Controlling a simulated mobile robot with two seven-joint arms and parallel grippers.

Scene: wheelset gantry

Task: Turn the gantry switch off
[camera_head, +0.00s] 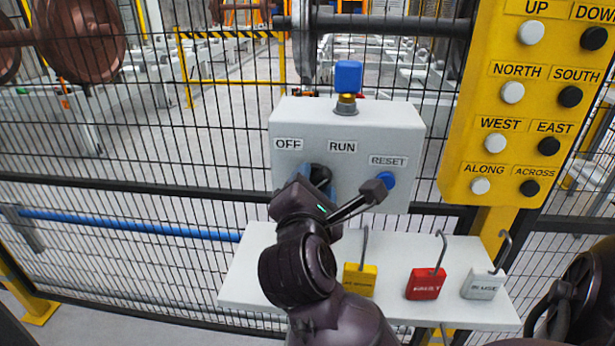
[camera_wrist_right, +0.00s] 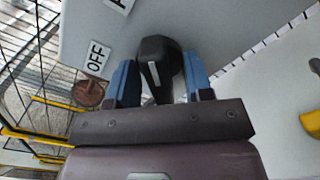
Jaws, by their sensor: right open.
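The grey switch box (camera_head: 398,128) is on the mesh fence, with OFF and RUN labels and a blue RESET button (camera_head: 388,180). My right gripper (camera_head: 319,176) is in front of the box, below the OFF and RUN labels, and mostly hides the switch in the head view. In the right wrist view, the black switch knob (camera_wrist_right: 158,62) stands between the two blue fingers of my open right gripper (camera_wrist_right: 162,88). Small gaps seem to show beside the knob; contact is unclear. A white line marks the knob; I cannot tell which label it points to. My left gripper is out of view.
A blue block (camera_head: 348,76) stands on top of the box. A white shelf (camera_head: 245,285) below holds yellow (camera_head: 360,281), red (camera_head: 425,284) and white (camera_head: 482,285) padlocks. A yellow button panel (camera_head: 460,150) is at the right. Mesh fence (camera_head: 150,130) stands behind.

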